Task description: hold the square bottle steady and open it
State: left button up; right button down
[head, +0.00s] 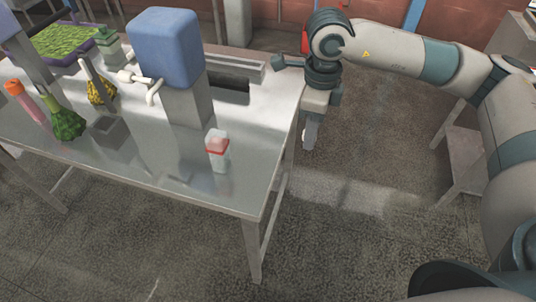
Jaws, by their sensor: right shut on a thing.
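A small square bottle (218,158), pale with a red band near its top, stands upright on the metal table near its right front edge. Whether its cap is on is too small to tell. My right gripper (308,141) points down just past the table's right edge, well to the right of the bottle and apart from it. It is shut on a small pale thing, mostly hidden by the fingers. My left gripper is not in view, and nothing is holding the bottle.
A blue-topped machine (167,50) with a white spout stands behind the bottle. A pink bottle with an orange cap (25,98), a green flask (66,122), a yellow item (101,92) and a grey box (108,132) are at left.

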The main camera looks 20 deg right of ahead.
jog(key=m, duration=0.2)
jog(key=d+m, duration=0.1)
jog(key=m, duration=0.2)
jog(key=shift+s+f+m, duration=0.15)
jog(key=shift+m, duration=0.15)
jog(key=w+a+f+p, duration=0.3)
jog(key=w+a+f, duration=0.1)
jog(key=a, duration=0.1)
jog(key=w+a+f+p, duration=0.2)
jog(key=w+a, duration=0.1)
jog(key=shift+a+f+p, duration=0.1)
jog(key=shift+a+p, duration=0.05)
jog(key=shift+p, duration=0.15)
jog(key=shift+w+a+f, duration=0.25)
jog(key=shift+a+f, duration=0.05)
jog(key=shift+f, duration=0.1)
